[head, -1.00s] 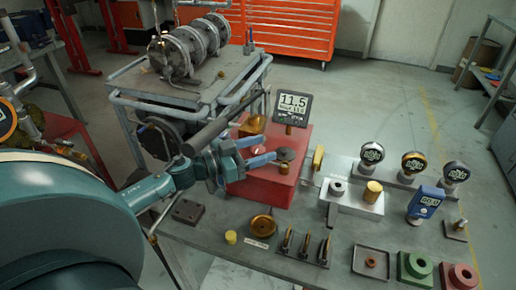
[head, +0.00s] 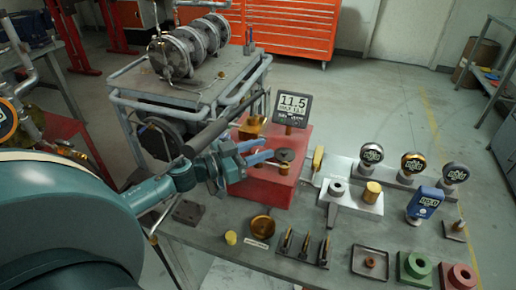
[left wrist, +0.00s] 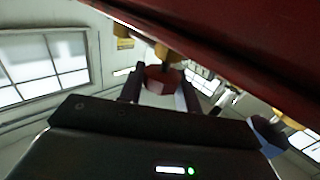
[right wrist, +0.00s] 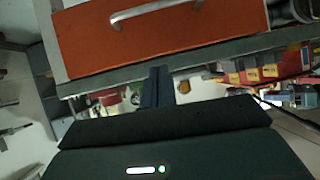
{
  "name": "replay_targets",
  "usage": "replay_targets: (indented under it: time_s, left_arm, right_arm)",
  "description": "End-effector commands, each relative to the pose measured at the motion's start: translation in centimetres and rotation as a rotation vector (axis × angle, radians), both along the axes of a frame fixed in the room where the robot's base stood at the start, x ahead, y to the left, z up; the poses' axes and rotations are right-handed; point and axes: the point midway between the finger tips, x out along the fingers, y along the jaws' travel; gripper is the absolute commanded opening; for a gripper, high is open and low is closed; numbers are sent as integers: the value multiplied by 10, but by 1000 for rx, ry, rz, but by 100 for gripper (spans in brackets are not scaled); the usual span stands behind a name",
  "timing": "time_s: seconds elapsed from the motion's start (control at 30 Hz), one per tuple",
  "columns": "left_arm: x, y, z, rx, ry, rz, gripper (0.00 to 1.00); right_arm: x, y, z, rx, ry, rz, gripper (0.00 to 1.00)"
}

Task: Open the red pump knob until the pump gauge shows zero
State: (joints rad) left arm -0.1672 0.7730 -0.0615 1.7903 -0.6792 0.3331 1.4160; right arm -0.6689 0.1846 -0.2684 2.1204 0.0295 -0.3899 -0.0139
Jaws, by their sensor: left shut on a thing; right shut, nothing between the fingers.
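The red pump block (head: 285,185) stands on the grey bench. The pump gauge (head: 292,107) above it is a dark-framed display that reads 11.5. My left gripper (head: 264,152) reaches in from the left with its blue fingers against the pump's near left side. In the left wrist view my left gripper (left wrist: 160,92) is shut on the red knob (left wrist: 163,78), which sits between the two fingers under a brass stem. The knob is hidden in the head view. My right gripper (right wrist: 158,86) is shut and empty in the right wrist view, and it is outside the head view.
To the right of the pump are a metal valve block (head: 350,196), several round gauges and a blue meter (head: 424,203). A brass dish (head: 261,227), a rack of pins (head: 303,246) and a tray (head: 370,262) lie in front. An orange drawer (right wrist: 160,35) is near my right gripper.

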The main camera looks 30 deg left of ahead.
Motion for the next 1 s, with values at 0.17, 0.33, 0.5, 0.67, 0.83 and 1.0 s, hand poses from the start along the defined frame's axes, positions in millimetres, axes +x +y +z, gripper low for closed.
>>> replay_targets:
  time_s: [0.17,0.33,0.5,0.67,0.83,1.0]
  left_arm:
    - [-1,-1,5,-5,3,76,11]
    - [-1,-2,5,-10,5,202,11]
    - [-1,-2,3,-12,5,353,11]
    - [-1,-2,0,-13,5,491,11]
    - [0,-1,-2,-10,4,609,11]
    - [0,-1,-2,-8,1,694,11]
  right_arm:
    - [-2,-6,9,-15,20,-10,0]
    - [-5,-14,11,-27,59,-36,0]
    - [-7,-20,9,-32,86,-59,0]
    - [-7,-22,3,-36,94,-66,0]
    - [-5,-20,-1,-33,90,-65,0]
    - [-3,-16,0,-25,73,-58,0]
